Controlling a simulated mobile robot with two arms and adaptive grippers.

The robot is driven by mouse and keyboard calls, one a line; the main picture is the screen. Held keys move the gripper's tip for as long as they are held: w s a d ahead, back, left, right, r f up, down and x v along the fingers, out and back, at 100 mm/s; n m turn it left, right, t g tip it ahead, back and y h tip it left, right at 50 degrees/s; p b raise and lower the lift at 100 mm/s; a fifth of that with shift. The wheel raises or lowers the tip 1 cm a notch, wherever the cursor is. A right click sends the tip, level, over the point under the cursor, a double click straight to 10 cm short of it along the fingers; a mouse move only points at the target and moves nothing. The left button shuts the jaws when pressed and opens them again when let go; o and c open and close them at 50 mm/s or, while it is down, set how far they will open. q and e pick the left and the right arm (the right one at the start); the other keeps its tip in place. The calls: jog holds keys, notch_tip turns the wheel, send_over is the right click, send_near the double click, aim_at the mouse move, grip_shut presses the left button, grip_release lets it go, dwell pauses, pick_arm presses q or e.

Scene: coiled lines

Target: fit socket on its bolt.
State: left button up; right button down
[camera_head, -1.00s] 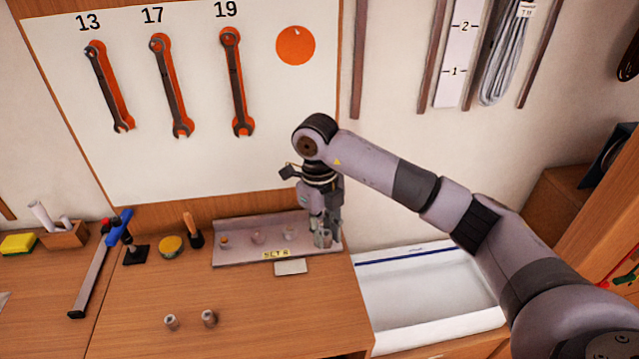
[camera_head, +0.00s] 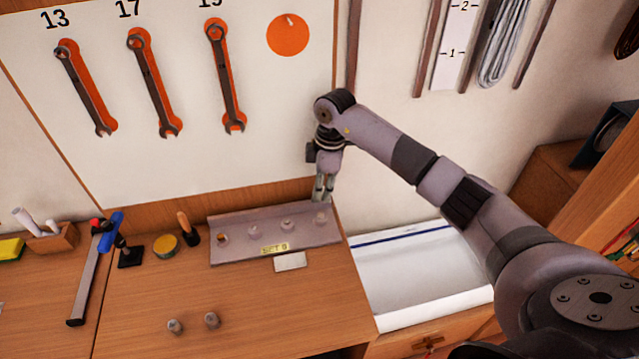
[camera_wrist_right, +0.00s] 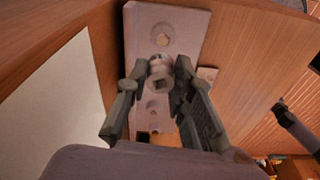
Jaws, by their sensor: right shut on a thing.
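My right gripper (camera_head: 323,195) points down above the right end of the grey rack (camera_head: 232,256) on the bench. In the right wrist view the right gripper (camera_wrist_right: 161,68) is shut on a small metal socket (camera_wrist_right: 158,76). The socket is hard to make out in the head view. Several small round bolt positions stand in a row on the rack, such as the leftmost bolt (camera_head: 223,238) and the rightmost bolt (camera_head: 321,217), just below my fingertips. Two loose sockets stand on the bench front, the left one (camera_head: 175,327) and the right one (camera_head: 212,320). My left gripper is out of view.
A yellow label (camera_head: 275,249) is on the rack front, with a pale card (camera_head: 290,262) before it. A white tray (camera_head: 420,285) is right. The bench middle is clear.

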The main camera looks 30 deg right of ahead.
jog(key=b, duration=0.4)
send_over(320, 215)
jog(key=shift+d+f, duration=0.15)
jog(key=shift+f, duration=2.85)
jog(key=shift+r+p, duration=0.1)
jog(key=shift+p, duration=0.3)
jog(key=shift+f, duration=0.3)
jog(key=shift+f+b, duration=0.35)
jog(key=shift+f, duration=0.05)
jog(key=c, duration=1.6)
grip_release()
jog(key=shift+o, duration=0.6)
